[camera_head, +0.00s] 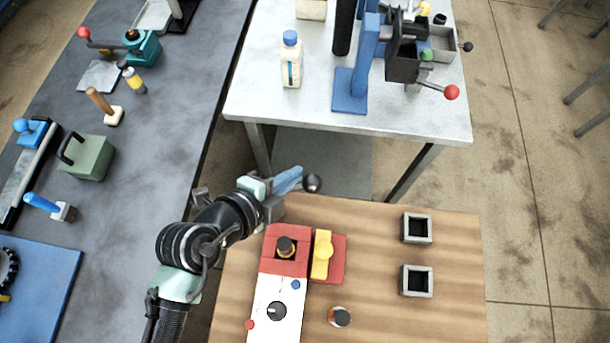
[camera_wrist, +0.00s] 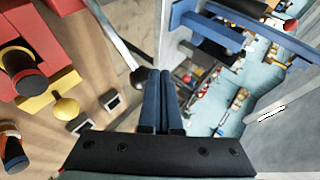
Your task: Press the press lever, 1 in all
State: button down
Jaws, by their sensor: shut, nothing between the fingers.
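A press with a blue column and base (camera_head: 347,91) and a dark head (camera_head: 402,62) stands on the white table. Its lever, tipped with a red ball (camera_head: 452,92), points to the right and slightly down. My gripper (camera_head: 297,176) is above the gap between the white table and the wooden table, left of and nearer than the press, clear of the red-ball lever. Its blue fingers are together and empty in the wrist view (camera_wrist: 160,75). A dark ball (camera_head: 312,184) shows right by the fingertips; I cannot tell what it belongs to.
The wooden table (camera_head: 450,300) holds a red block (camera_head: 285,264), a yellow part (camera_head: 322,256), a white panel (camera_head: 270,312), a small jar (camera_head: 340,317) and two square holders (camera_head: 417,228). A white bottle (camera_head: 291,65) stands left of the press. A dark workbench (camera_head: 150,170) runs along the left.

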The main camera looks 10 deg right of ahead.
jog(key=s+d+f+b, duration=0.2)
jog(key=d+f+b, duration=0.1)
jog(key=d+f, duration=0.3)
jog(key=shift+d, duration=0.15)
dwell(7.2)
